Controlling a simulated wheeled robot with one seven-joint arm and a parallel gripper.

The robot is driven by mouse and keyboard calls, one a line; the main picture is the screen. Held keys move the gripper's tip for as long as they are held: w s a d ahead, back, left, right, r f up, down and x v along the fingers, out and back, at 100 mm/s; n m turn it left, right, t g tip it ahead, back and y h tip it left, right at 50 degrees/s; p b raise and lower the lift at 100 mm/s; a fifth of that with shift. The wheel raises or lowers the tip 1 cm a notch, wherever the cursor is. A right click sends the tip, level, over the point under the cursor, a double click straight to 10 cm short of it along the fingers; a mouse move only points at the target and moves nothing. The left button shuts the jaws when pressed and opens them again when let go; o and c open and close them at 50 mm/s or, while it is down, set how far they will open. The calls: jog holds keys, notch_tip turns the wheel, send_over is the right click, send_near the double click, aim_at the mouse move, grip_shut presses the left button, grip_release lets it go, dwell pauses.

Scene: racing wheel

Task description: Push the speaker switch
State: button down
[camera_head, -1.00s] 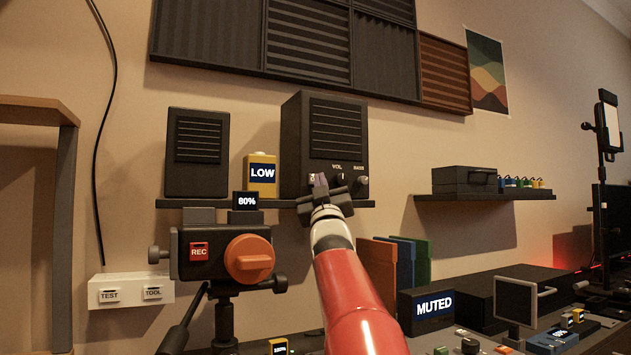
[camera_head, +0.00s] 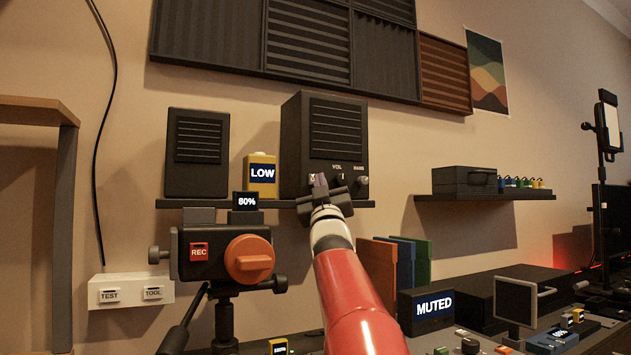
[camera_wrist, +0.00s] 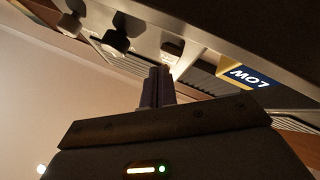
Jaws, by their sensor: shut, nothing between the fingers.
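The larger dark speaker (camera_head: 338,125) stands on the wall shelf, with a slatted front and a lower row of controls. Its small pale switch (camera_head: 311,178) is at the lower left of the front, partly hidden by my gripper (camera_head: 320,181). In the wrist view the switch (camera_wrist: 172,49) shows as a light block just ahead of my fingertips (camera_wrist: 160,70). My gripper is shut and empty, pointing up at the switch. I cannot tell whether the fingertips touch it.
The VOL knob (camera_head: 338,179) and BASS knob (camera_head: 361,182) sit right of the switch, close to my gripper. A yellow box reading LOW (camera_head: 261,174) and a smaller speaker (camera_head: 197,152) stand to the left. The camera (camera_head: 222,252) is below the shelf.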

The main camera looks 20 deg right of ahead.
jog(key=shift+w, duration=0.4)
dwell(0.3)
jog(key=shift+s, duration=0.45)
jog(key=shift+b, duration=0.3)
jog(key=s+b, duration=0.4)
jog(key=s, duration=0.2)
jog(key=shift+d, duration=0.1)
dwell(0.3)
